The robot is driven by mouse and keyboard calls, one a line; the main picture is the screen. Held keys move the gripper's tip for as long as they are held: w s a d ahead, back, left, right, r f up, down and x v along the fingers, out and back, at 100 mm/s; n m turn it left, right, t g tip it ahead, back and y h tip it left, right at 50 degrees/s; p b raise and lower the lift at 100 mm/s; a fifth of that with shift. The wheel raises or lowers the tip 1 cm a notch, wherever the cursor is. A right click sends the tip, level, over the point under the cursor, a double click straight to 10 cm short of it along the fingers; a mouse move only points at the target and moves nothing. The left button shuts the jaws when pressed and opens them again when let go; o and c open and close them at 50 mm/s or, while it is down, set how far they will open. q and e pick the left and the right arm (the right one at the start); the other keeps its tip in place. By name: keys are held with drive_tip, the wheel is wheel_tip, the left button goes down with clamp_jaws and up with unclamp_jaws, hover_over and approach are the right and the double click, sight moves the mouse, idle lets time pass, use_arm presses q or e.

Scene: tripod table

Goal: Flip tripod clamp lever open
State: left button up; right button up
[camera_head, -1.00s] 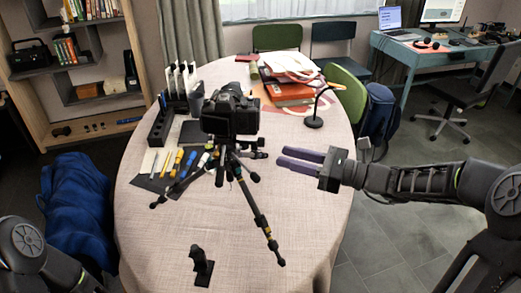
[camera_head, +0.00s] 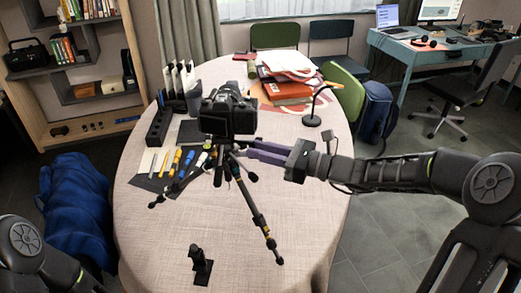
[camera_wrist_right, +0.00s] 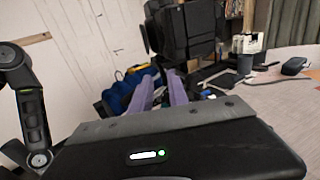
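A black camera (camera_head: 229,113) sits on a small black tripod (camera_head: 262,222) with spread legs on the table. The camera also shows large in the right wrist view (camera_wrist_right: 186,30). My right gripper (camera_head: 243,149) reaches in from the right, its purple fingers beside the tripod head just under the camera. In the right wrist view its two fingers (camera_wrist_right: 162,92) stand apart with a gap between them. I cannot make out the clamp lever; it is small and partly behind the fingers. I cannot tell whether the fingers touch the tripod. My left gripper is not in view.
The round table (camera_head: 150,225) has a small black stand (camera_head: 201,265) at the front. Pens and markers (camera_head: 172,162) lie left of the tripod, near a black organizer (camera_head: 158,125). Books (camera_head: 287,90) and a black lamp (camera_head: 312,120) are behind. The front right of the table is clear.

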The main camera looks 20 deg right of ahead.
clamp_jaws()
drive_tip(key=n+g+p, duration=0.1)
drive_tip(key=w+n+g+y+p, duration=0.1)
drive_tip(key=shift+d+g+y, duration=0.3)
idle(0.4)
drive_tip(key=shift+o, duration=1.2)
unclamp_jaws()
